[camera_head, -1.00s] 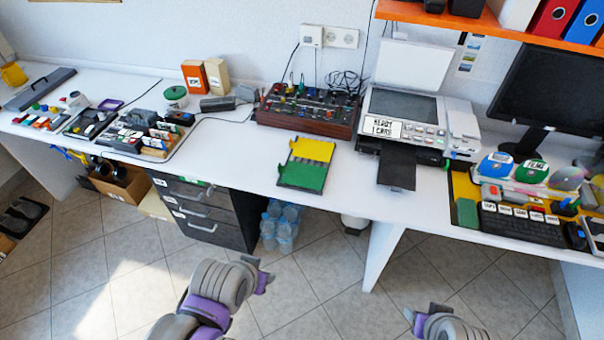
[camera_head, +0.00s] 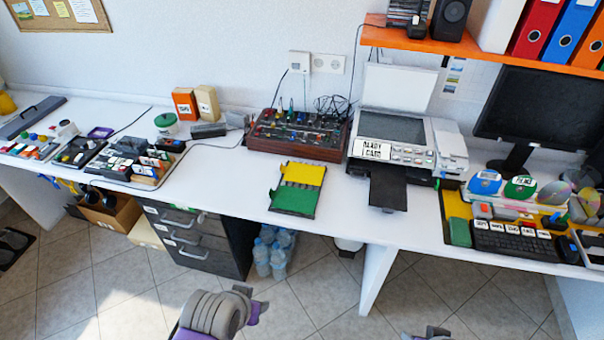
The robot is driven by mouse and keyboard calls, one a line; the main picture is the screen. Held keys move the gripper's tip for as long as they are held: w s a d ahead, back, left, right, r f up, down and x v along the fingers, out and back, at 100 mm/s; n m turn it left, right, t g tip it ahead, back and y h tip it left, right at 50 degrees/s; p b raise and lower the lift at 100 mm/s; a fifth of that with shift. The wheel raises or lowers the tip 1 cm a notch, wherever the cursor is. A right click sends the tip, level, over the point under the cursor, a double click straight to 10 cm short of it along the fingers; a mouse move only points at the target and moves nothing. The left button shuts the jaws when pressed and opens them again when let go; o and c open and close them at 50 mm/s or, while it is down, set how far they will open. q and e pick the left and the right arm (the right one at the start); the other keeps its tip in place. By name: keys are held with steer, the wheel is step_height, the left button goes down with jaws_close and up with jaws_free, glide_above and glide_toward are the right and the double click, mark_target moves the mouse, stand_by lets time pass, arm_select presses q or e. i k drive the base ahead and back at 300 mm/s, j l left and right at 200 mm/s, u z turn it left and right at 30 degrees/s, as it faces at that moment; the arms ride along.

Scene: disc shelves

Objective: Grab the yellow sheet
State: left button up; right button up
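A yellow sheet (camera_head: 304,174) lies at the back end of a flat holder on the white desk, behind a green part (camera_head: 293,199) at the front. I cannot tell whether the yellow is one sheet or several strips. My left gripper (camera_head: 250,301) is low in front of the desk, over the floor, well short of the sheet. My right gripper (camera_head: 428,333) only just shows at the bottom edge. Both are apart from everything on the desk. The angle does not show whether their fingers are open.
A red-brown control box (camera_head: 297,148) with knobs stands behind the sheet. A printer (camera_head: 405,140) with a black output tray (camera_head: 388,187) stands to its right. The desk (camera_head: 225,185) is bare left of the sheet. Water bottles (camera_head: 273,252) and drawers (camera_head: 190,238) are below.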

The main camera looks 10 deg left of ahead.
mark_target(296, 172)
steer(key=i+j, duration=0.25)
steer(key=i, duration=0.2)
steer(key=i+j, duration=0.25)
steer(key=i, duration=0.2)
steer(key=i+j+u, duration=0.15)
steer(key=u, duration=1.5)
